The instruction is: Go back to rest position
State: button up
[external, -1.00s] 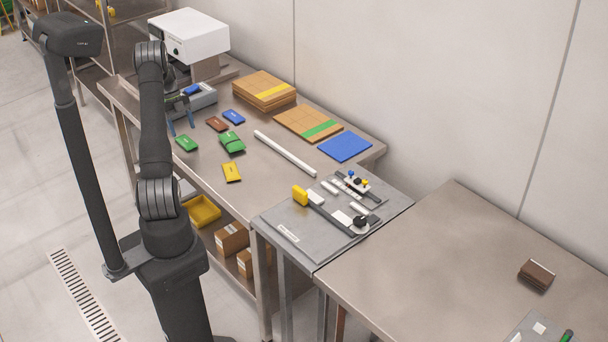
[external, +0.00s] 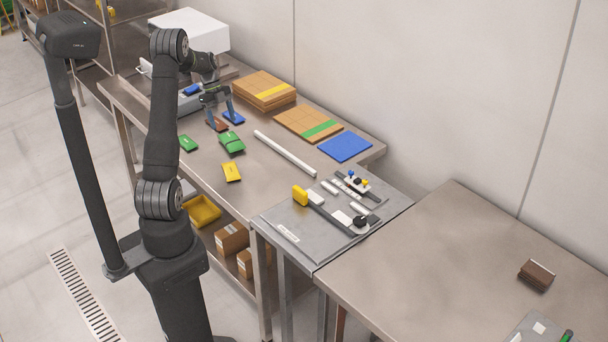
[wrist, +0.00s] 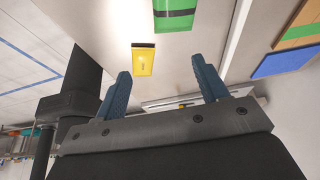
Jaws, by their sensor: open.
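My gripper (external: 223,108) is over the left part of the metal table, near the brown packet (external: 217,125) and the blue packet (external: 234,117). In the wrist view its two blue fingers (wrist: 163,88) stand wide apart with nothing between them. In the external view the fingers overlap the brown and blue packets, so I cannot tell the height between them. My arm reaches up from its base and bends over the table.
Green packets (external: 231,142) and a yellow packet (external: 231,172) lie on the table in front. A white bar (external: 285,153), cardboard stacks (external: 263,88) and a blue sheet (external: 345,147) lie to the right. A grey bin with a blue item (external: 192,90) stands behind left.

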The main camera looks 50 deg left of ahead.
jog(key=w+d, duration=0.4)
jog(key=d, duration=1.1)
jog(key=w+d, duration=0.5)
jog(key=d, duration=1)
jog(key=w+d, duration=0.4)
jog(key=d, duration=1.1)
jog(key=shift+w+d, duration=0.25)
jog(key=shift+d, duration=0.15)
jog(key=shift+c, duration=0.4)
dwell(0.7)
